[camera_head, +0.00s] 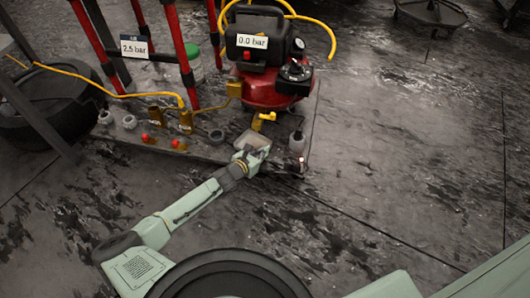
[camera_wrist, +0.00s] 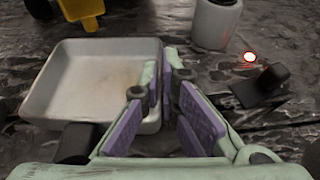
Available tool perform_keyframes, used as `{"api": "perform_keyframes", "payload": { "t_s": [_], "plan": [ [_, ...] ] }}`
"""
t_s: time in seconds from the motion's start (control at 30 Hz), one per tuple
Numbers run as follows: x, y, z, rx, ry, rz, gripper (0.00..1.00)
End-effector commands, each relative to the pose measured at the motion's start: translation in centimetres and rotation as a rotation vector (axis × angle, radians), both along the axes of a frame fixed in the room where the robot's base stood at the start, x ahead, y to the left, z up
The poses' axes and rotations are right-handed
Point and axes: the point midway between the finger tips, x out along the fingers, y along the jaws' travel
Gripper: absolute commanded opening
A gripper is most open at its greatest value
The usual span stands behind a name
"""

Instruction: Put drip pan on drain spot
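The drip pan is a shallow, off-white square tray (camera_wrist: 95,80), empty apart from faint stains. It fills the left of the wrist view, and in the head view it shows small (camera_head: 256,139) by the front of the compressor, just below a yellow valve (camera_head: 264,118). My gripper (camera_wrist: 161,75) has its purple-padded fingers close together on either side of the pan's right wall, with one finger over the inside. It also shows in the head view (camera_head: 243,163), at the pan's near edge. I cannot pick out a marked drain spot.
A red compressor (camera_head: 270,88) with a "0.0 bar" sign stands behind the pan. A whitish jar (camera_wrist: 215,22) is to the pan's right, near a black block (camera_wrist: 262,86) and a glowing red spot (camera_wrist: 250,57). Several small fittings lie left. Floor to the right is clear.

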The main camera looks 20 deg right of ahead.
Motion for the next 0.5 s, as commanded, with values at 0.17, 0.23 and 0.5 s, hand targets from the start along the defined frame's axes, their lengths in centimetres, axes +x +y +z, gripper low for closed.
{"api": "perform_keyframes", "payload": {
  "t_s": [0.17, 0.23, 0.5],
  "plan": [
    [0.90, -1.26, -0.76, 0.001, 0.002, 0.001, 0.00],
    [0.89, -1.26, -0.75, 0.001, 0.001, 0.000, 0.00],
    [0.85, -1.25, -0.77, 0.001, 0.000, 0.000, 0.00]
  ]
}}
